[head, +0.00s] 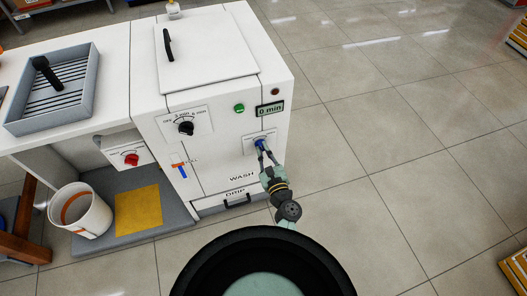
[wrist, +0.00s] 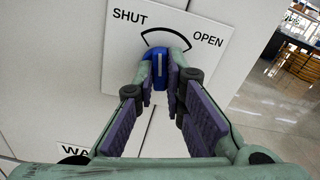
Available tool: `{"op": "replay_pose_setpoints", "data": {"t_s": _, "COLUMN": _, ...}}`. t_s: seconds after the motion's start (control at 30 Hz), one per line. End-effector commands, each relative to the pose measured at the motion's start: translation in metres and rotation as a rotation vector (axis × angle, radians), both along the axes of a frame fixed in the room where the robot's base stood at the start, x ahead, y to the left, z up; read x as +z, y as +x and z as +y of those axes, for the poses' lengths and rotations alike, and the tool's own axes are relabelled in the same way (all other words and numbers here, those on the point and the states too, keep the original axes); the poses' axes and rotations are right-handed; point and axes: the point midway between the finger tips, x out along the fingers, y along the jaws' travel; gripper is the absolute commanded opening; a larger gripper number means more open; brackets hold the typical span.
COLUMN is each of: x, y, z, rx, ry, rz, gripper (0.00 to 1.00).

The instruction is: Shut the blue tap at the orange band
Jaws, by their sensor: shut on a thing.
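The blue tap (wrist: 157,66) is a small knob on a white plate marked SHUT at left and OPEN at right, with a black arc between. Its pale line stands nearly upright in the wrist view, between the two words. My gripper (wrist: 163,72) is shut on the tap, one finger on each side; the fingers hide its flanks. In the head view the tap (head: 260,143) is on the white machine's front. To its left, a narrow gauge (head: 181,168) shows an orange mark across it and blue below. A white bucket (head: 93,214) also has an orange band.
The white machine (head: 215,115) carries a black dial (head: 186,128), a green button (head: 239,108), a "0 min" display (head: 270,108) and a drip drawer (head: 236,201). A red knob (head: 131,159) is under the counter. A yellow cloth (head: 138,210) lies near the bucket.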

Motion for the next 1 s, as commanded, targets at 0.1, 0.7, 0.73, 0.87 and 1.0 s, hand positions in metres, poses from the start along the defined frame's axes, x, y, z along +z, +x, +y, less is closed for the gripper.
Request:
{"op": "replay_pose_setpoints", "data": {"t_s": 0.1, "x": 0.0002, "y": 0.0003, "z": 0.0001, "rx": 0.000, "ry": 0.000, "rz": 0.000, "gripper": 0.00}}
{"op": "replay_pose_setpoints", "data": {"t_s": 0.7, "x": -0.0032, "y": 0.0007, "z": 0.0007, "rx": 0.000, "ry": -0.179, "rz": -0.060, "gripper": 0.00}}
{"op": "replay_pose_setpoints", "data": {"t_s": 0.73, "x": -0.0031, "y": 0.0007, "z": 0.0007, "rx": 0.000, "ry": -0.199, "rz": -0.068, "gripper": 0.00}}
{"op": "replay_pose_setpoints", "data": {"t_s": 0.87, "x": -0.0032, "y": 0.0006, "z": 0.0008, "rx": -0.001, "ry": -0.286, "rz": -0.096, "gripper": 0.00}}
{"op": "replay_pose_setpoints", "data": {"t_s": 1.0, "x": -0.0028, "y": 0.0005, "z": 0.0009, "rx": -0.001, "ry": -0.373, "rz": -0.124, "gripper": 0.00}}
